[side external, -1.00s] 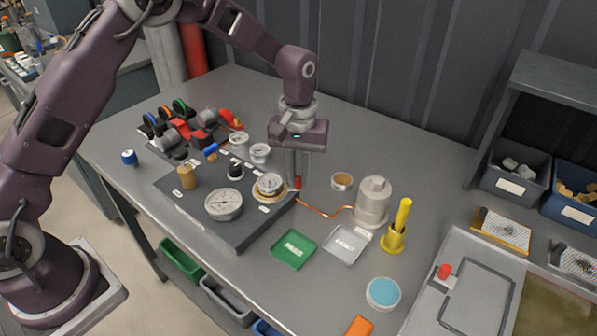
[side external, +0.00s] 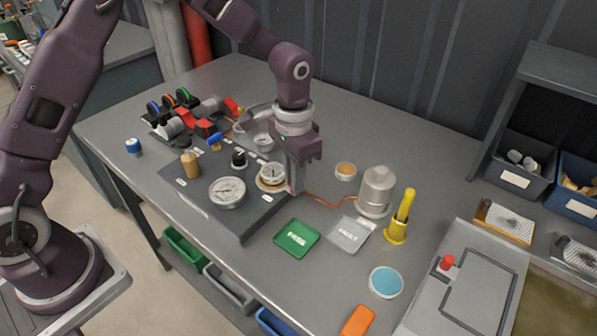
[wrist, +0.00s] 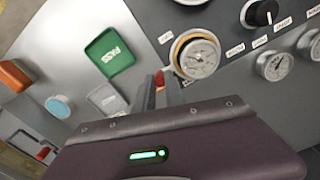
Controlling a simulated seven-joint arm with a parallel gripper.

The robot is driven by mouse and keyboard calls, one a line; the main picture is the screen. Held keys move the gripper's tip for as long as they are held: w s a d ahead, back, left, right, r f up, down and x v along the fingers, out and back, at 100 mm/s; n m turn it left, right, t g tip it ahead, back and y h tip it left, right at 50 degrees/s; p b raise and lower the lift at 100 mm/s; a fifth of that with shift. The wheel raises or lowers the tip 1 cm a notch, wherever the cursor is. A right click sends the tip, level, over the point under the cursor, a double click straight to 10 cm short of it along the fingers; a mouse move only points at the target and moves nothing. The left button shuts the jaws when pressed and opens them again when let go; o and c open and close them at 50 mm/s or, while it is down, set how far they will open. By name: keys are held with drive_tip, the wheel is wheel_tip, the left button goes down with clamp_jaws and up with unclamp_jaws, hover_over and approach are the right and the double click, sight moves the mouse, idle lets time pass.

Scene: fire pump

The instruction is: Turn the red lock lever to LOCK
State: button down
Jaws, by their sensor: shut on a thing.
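The red lock lever (wrist: 159,79) shows in the wrist view as a small red tip beside the brass-ringed gauge (wrist: 196,55). My gripper (side external: 293,186) points down at the panel's right edge, and its fingers are shut on the lever. In the side view the fingers hide the lever. The brass-ringed gauge also shows there (side external: 272,175), just left of the fingers. The label at the lever is too small to read, so I cannot tell whether it is at LOCK.
The dark panel (side external: 240,228) carries a larger gauge (side external: 227,192), a black knob (side external: 239,158) and a tan cylinder (side external: 190,165). A green tray (side external: 297,239), a grey tray (side external: 350,234) and a grey canister (side external: 377,191) stand right of it. An orange tube runs to the canister.

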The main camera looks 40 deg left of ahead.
drive_tip(key=shift+s+a+m, duration=0.1)
drive_tip(key=shift+s+m, duration=0.25)
drive_tip(key=shift+m, duration=0.35)
drive_tip(key=shift+s+a+m, duration=0.1)
drive_tip(key=shift+s+m, duration=0.2)
drive_tip(key=shift+m, duration=0.4)
drive_tip(key=shift+s, duration=0.1)
drive_tip(key=c, duration=1.4)
unclamp_jaws()
wheel_tip(320, 180, up, 7)
drive_tip(key=shift+r, duration=0.1)
